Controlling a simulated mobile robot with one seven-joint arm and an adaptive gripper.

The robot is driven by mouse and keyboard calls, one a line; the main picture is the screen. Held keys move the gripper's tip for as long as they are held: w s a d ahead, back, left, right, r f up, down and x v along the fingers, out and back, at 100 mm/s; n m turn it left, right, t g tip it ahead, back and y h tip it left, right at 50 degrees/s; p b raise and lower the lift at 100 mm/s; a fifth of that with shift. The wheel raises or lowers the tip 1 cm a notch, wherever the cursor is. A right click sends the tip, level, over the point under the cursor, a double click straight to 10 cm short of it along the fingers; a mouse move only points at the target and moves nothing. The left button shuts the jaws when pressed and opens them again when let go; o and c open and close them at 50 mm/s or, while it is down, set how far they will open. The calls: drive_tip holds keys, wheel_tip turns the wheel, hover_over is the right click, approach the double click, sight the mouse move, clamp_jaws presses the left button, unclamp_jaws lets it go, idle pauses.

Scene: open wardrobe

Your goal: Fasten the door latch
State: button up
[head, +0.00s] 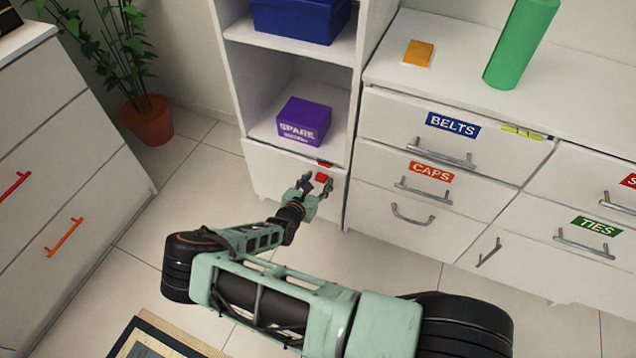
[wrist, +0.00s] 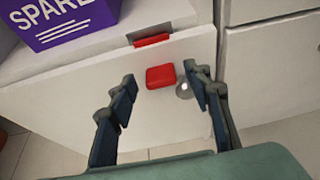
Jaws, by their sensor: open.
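The door latch shows as a red block (wrist: 160,76) on the white door panel (wrist: 62,112) of the low compartment, with a red strip (wrist: 152,40) above it at the panel's top edge. A gap of white shows between the two red parts. In the head view the red block (head: 321,177) and red strip (head: 324,164) are small. My gripper (head: 317,184) is open and empty, facing the panel. In the wrist view its fingers (wrist: 159,79) stand either side of the red block; I cannot tell whether they touch it. A round silvery knob (wrist: 184,90) sits beside the block, near the right finger.
A purple SPARE box (head: 304,122) stands on the shelf just above the panel. A drawer unit with a CAPS label (head: 431,172) and metal handles stands close on the right. A potted plant (head: 148,120) stands at the back left. The tiled floor before the panel is clear.

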drive_tip(key=c, duration=1.1)
drive_tip(key=shift+w+f+b, duration=0.1)
drive_tip(key=shift+f+b, duration=0.25)
drive_tip(key=shift+b, duration=0.2)
drive_tip(key=shift+c, duration=0.2)
drive_tip(key=shift+w+f+t+h+b, duration=0.15)
drive_tip(key=shift+t+h+b, duration=0.15)
drive_tip(key=shift+t+b, duration=0.5)
drive_tip(key=o, duration=1.1)
drive_tip(key=shift+o, duration=0.2)
